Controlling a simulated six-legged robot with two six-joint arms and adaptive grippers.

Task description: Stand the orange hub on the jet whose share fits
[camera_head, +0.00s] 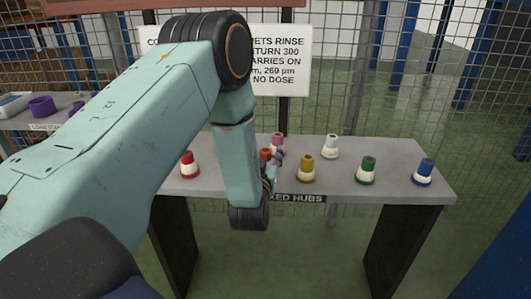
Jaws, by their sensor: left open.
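The orange hub (265,154) stands on the grey bench labelled "...ED HUBS", partly hidden by my left arm and gripper. My left gripper (272,172) is open, right beside the orange hub at the bench's front. Its fingers are small and mostly hidden behind my own wrist, so I cannot tell whether they touch the hub. I cannot make out any jet in this view. My right gripper is not in view.
On the bench (400,150) stand a red hub (187,165), pink hub (278,139), yellow hub (306,170), white hub (330,147), green hub (367,171) and blue hub (424,173). A partly covered sign (283,60) hangs behind. Purple rings (43,106) lie on the left table.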

